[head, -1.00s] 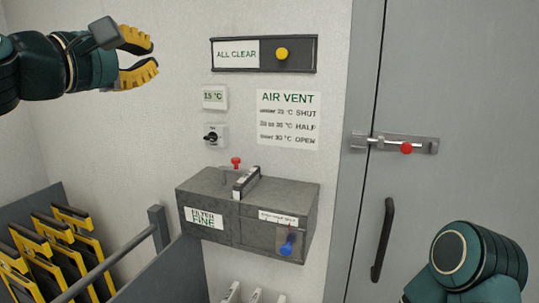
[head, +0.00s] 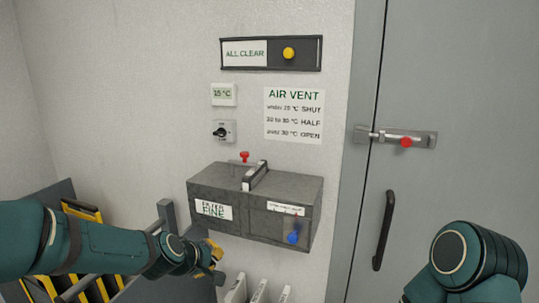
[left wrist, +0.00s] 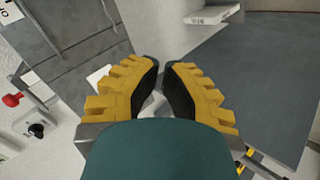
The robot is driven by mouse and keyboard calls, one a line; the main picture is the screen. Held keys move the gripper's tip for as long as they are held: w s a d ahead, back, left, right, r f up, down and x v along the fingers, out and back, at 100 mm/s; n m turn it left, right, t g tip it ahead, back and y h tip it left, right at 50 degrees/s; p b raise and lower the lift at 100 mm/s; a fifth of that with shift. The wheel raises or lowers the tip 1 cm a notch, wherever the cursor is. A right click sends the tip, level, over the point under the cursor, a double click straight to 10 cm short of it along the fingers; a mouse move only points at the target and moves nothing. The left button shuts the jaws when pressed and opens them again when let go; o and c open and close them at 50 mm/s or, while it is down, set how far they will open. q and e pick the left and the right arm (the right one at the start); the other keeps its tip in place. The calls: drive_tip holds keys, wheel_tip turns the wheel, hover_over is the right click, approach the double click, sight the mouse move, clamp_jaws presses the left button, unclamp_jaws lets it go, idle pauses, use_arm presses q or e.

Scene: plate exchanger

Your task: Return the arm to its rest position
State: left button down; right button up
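My left arm reaches in from the left edge. My right arm shows only as a link at the lower right; its gripper is out of view.
A rack with yellow-edged plates (head: 85,207) stands at the lower left, partly hidden by my left arm. The wall holds an ALL CLEAR panel (head: 245,54), a switch (head: 221,132) and an AIR VENT sign (head: 294,115). A grey door with a red-knobbed bolt (head: 405,142) is at right.

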use_arm(q)
drive_tip(key=s+d+f+m+g, duration=0.15)
drive_tip(key=s+f, duration=0.25)
drive_tip(key=f, duration=0.5)
drive_tip(key=s+f+m+g, duration=0.2)
drive_tip(key=s+f, duration=0.3)
drive_tip(key=f, duration=0.3)
drive_tip(key=s+d+f+m+g, duration=0.2)
drive_tip(key=s+f+m+g, duration=0.1)
drive_tip(key=s+f, duration=0.9)
drive_tip(key=s, duration=0.2)
drive_tip(key=shift+s+d+m+g, duration=0.35)
drive_tip(key=shift+s, duration=0.05)
